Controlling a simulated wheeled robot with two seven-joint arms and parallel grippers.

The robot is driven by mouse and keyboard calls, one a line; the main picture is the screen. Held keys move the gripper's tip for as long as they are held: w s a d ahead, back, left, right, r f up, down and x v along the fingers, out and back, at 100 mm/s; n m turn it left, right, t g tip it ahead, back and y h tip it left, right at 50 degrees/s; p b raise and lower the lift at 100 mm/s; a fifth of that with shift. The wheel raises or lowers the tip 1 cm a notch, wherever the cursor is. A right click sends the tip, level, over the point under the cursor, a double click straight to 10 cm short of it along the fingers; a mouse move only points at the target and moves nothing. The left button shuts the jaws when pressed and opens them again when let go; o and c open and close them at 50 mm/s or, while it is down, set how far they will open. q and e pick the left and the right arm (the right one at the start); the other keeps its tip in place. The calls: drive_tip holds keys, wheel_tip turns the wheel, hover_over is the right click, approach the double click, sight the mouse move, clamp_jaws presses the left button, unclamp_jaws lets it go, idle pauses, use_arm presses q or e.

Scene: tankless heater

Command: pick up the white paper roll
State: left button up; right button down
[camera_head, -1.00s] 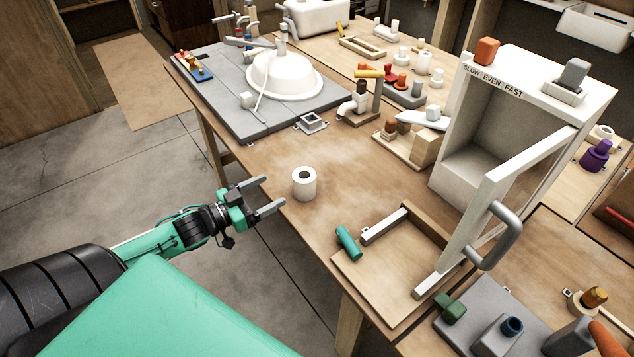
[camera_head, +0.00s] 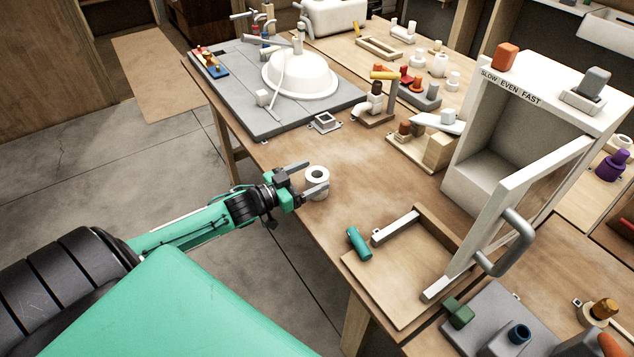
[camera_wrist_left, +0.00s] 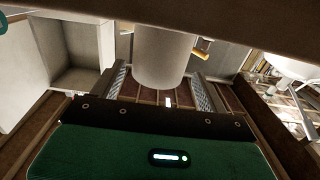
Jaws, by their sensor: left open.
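The white paper roll (camera_head: 317,178) stands upright on the wooden table near its left edge, with its hollow core facing up. My left gripper (camera_head: 312,180) is open, with one finger on the far side of the roll and the other in front of its near side. In the left wrist view the roll (camera_wrist_left: 163,55) stands between the two fingers of the left gripper (camera_wrist_left: 160,88), with visible gaps at the sides. I cannot tell whether a finger touches it. My right gripper is not in view.
A teal cylinder (camera_head: 358,243) and a shallow wooden tray (camera_head: 385,292) lie nearer on the table. A white box with an open door (camera_head: 510,205) stands at the right. A grey board with a white dome (camera_head: 300,78) is farther back. The table around the roll is mostly clear.

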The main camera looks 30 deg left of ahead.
sight(323, 171)
use_arm(q)
drive_tip(key=shift+p+x, duration=0.3)
drive_tip(key=shift+x, duration=1.8)
drive_tip(key=shift+s+d, duration=0.1)
drive_tip(key=shift+d, duration=0.1)
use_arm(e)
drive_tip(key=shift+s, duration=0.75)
use_arm(q)
drive_tip(key=c, duration=1.3)
drive_tip(key=shift+o, duration=0.2)
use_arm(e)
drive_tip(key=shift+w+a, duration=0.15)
use_arm(q)
drive_tip(key=shift+r, duration=0.1)
drive_tip(key=shift+r, duration=0.6)
wheel_tip(323, 171, up, 19)
drive_tip(key=shift+f, duration=0.15)
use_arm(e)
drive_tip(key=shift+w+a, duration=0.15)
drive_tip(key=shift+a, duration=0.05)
